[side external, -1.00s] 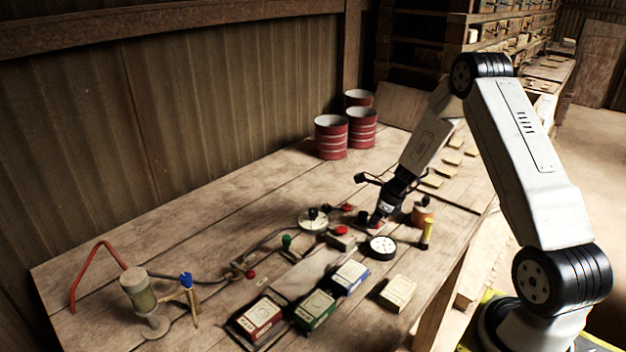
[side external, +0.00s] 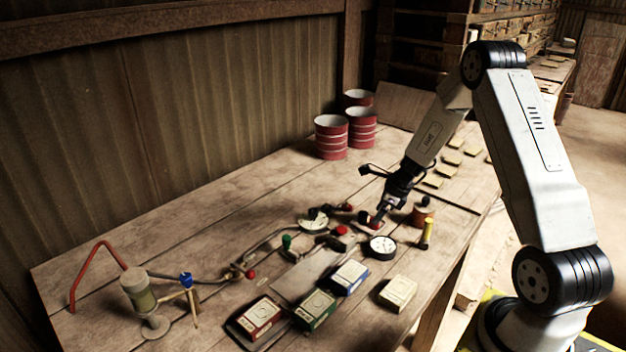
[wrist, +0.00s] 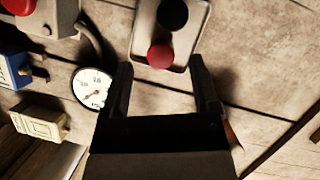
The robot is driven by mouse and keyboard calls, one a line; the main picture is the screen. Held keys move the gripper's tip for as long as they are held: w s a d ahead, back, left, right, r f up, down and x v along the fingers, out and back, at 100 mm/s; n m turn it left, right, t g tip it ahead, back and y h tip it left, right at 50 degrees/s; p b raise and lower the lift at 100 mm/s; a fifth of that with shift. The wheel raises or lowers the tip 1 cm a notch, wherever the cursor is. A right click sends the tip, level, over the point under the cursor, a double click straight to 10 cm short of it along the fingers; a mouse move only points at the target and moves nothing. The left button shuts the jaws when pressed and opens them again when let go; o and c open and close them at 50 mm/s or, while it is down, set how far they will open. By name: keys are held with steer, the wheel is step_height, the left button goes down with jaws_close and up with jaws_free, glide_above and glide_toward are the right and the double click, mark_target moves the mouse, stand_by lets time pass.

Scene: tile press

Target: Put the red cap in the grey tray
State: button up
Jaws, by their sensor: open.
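In the wrist view, the red cap (wrist: 161,56) lies inside the outline of the grey tray (wrist: 143,45), near its lower edge. A round black piece (wrist: 172,14) is further up in the same tray. My gripper (wrist: 160,68) is open, with one finger on each side of the red cap and a gap to both. It holds nothing. In the side view, my gripper (side external: 377,221) points down at the bench just above the tray area, and it partly hides the tray and the cap there.
A white dial (side external: 382,246) and a yellow cylinder (side external: 427,233) stand close to my gripper. Blue (side external: 350,276), green (side external: 315,310) and cream (side external: 398,292) boxes lie nearer the front. Red drums (side external: 331,137) stand at the back. A red-knobbed grey box (wrist: 42,15) is at upper left.

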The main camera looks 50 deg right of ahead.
steer(key=v, duration=0.9)
stand_by(0.5)
steer(key=s+a+r+n+h, duration=0.1)
steer(key=s+a+n, duration=0.3)
steer(key=a+n, duration=0.9)
steer(key=s+a+r+n+g, duration=0.1)
steer(key=s+a+n, duration=0.4)
steer(key=a+n, duration=0.9)
steer(key=n, duration=0.4)
steer(key=shift+r+n+g+h, duration=0.3)
steer(key=shift+r+h, duration=0.05)
steer(key=shift+h, duration=0.05)
